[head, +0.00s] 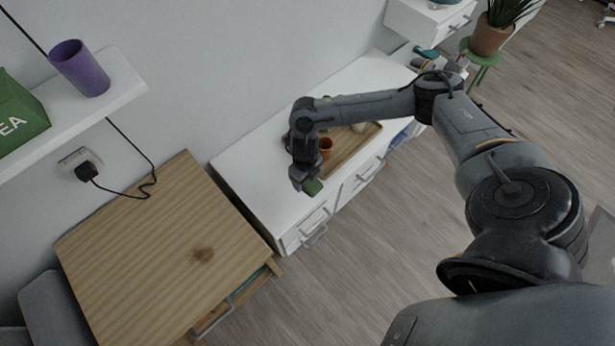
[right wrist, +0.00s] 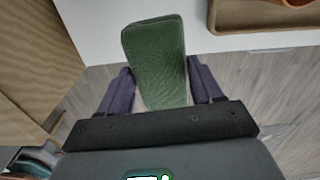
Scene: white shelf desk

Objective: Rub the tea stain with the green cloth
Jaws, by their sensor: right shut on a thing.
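The tea stain (head: 202,254) is a dark brown blotch on the wooden desk top (head: 150,225), towards its right side. My right gripper (head: 308,186) is shut on the green cloth (head: 314,187) and holds it over the front part of the white cabinet, to the right of the desk and apart from the stain. In the right wrist view the folded green cloth (right wrist: 155,58) sits between the two dark fingers of the right gripper (right wrist: 160,88). My left gripper is not in view.
The white cabinet (head: 245,165) carries a wooden tray (head: 362,142) with an orange cup (head: 326,148). A wall shelf (head: 125,85) holds a purple cup (head: 79,68) and a green tea box (head: 18,113). A gap separates desk and cabinet. The desk top is otherwise clear.

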